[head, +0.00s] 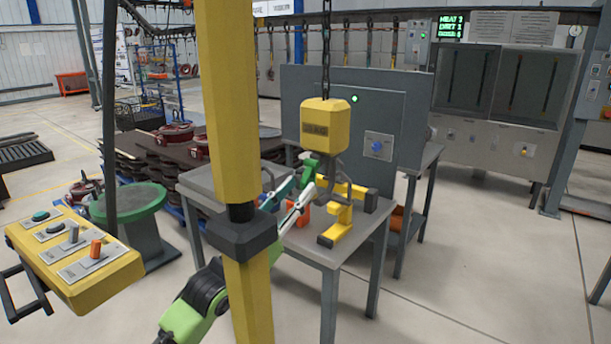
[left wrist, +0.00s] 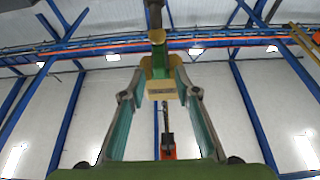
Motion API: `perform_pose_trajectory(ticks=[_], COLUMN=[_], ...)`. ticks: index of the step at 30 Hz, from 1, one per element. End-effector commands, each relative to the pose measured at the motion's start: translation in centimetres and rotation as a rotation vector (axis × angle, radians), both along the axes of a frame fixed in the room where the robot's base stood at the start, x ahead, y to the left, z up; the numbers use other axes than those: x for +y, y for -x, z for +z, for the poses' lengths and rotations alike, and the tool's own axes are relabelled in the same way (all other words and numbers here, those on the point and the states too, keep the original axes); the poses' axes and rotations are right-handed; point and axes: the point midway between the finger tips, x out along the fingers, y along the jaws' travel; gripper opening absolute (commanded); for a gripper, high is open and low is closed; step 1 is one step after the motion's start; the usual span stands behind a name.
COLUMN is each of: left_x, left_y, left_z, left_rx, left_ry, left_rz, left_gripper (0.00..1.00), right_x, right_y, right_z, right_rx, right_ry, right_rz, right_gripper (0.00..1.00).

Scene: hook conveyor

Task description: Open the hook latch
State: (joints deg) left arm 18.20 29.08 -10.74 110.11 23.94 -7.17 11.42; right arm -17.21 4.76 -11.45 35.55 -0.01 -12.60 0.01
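A yellow hook block (head: 326,125) hangs from a chain over the grey table, with a grey hook (head: 333,178) below it. A small green part (head: 308,168), which may be the latch, shows at the hook's left side. My left gripper (head: 303,185) reaches up from the lower left, its fingers spread close to the hook. In the left wrist view its two teal-padded fingers (left wrist: 160,82) are apart, with the yellow block (left wrist: 160,92) and a green part (left wrist: 158,58) showing between them. I cannot tell whether the fingers touch the latch. My right gripper is not in view.
A yellow post (head: 230,110) stands in front and hides part of my left arm. A yellow stand (head: 340,225) and an orange part (head: 304,212) are on the table (head: 345,257). A grey cabinet (head: 375,100) is behind; a yellow control box (head: 75,260) is at left.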

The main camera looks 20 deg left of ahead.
Motion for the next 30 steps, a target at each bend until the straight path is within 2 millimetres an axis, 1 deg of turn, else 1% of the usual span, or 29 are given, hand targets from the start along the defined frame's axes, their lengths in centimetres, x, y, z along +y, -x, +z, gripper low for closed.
perform_pose_trajectory(ticks=[1,4,7,12,18,19,22,30], left_x=[-0.3,-0.7,-1.0,-1.2,-1.2,-1.2,-1.2,-1.2], left_y=[-0.8,-2.0,-2.8,-3.3,-3.3,-3.3,-3.3,-3.3], left_z=[0.7,1.1,1.3,1.5,1.4,1.4,1.4,1.6], left_rx=[-0.002,-0.001,0.000,0.000,0.000,0.000,0.000,0.003], left_ry=[0.001,0.001,-0.001,-0.001,-0.001,-0.001,-0.001,-0.002], left_rz=[0.000,0.001,0.000,0.000,0.000,0.000,0.000,0.000], left_gripper=[0.29,0.29,0.29,0.29,0.29,0.27,0.01,0.00], right_x=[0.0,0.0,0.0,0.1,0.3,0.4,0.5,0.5], right_y=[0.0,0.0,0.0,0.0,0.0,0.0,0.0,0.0], right_z=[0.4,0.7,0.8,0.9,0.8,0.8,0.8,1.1], right_rx=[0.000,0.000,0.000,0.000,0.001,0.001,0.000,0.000], right_ry=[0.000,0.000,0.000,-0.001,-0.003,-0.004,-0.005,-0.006], right_rz=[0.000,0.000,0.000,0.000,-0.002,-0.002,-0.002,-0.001], right_gripper=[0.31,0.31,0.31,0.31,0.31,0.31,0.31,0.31])
